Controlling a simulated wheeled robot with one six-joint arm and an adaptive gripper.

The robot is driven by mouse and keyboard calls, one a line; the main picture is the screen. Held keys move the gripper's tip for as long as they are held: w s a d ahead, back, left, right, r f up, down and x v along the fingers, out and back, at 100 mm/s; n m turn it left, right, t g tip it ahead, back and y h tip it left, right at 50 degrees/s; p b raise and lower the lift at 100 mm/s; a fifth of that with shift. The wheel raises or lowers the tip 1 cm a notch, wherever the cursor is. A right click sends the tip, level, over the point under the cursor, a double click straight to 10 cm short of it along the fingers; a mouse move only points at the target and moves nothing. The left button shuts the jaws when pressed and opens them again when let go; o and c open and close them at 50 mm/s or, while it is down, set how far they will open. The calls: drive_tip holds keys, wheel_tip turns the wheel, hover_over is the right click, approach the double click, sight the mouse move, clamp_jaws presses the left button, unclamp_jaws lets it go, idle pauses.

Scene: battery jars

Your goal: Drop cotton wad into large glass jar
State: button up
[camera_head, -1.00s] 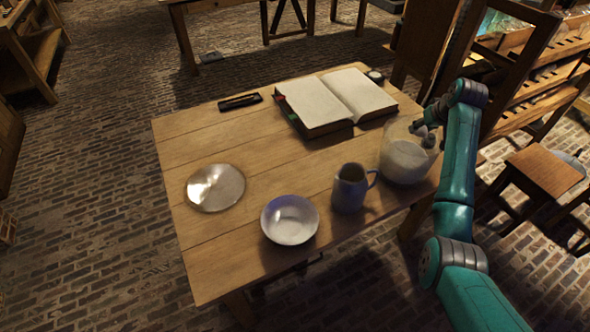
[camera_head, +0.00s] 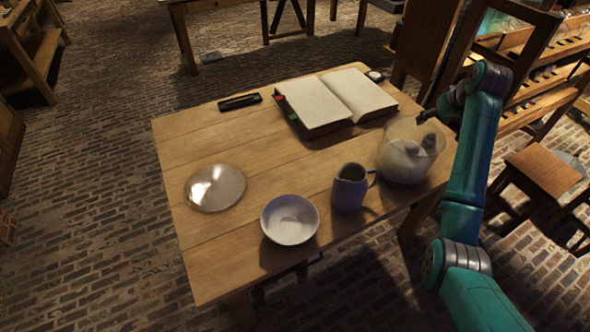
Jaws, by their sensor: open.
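The large glass jar (camera_head: 388,168) stands upright at the right edge of the wooden table. Whitish material fills its lower part. A pale lump that looks like the cotton wad (camera_head: 411,147) lies inside the jar, on top of that material. My gripper (camera_head: 424,116) is at the jar's upper right rim, dark against the background. It is open and appears empty, apart from the lump. Its fingers are small here, and I cannot tell whether they touch the glass.
A blue-grey jug (camera_head: 349,190) stands just left of the jar. A white bowl (camera_head: 289,219) and a round shiny disc (camera_head: 215,188) lie further left. An open book (camera_head: 335,100) and a dark case (camera_head: 240,102) are behind. The table's left middle (camera_head: 195,140) is clear.

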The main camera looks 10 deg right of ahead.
drive_tip(key=shift+v, duration=2.35)
drive_tip(key=shift+d, duration=0.1)
drive_tip(key=shift+s, duration=0.1)
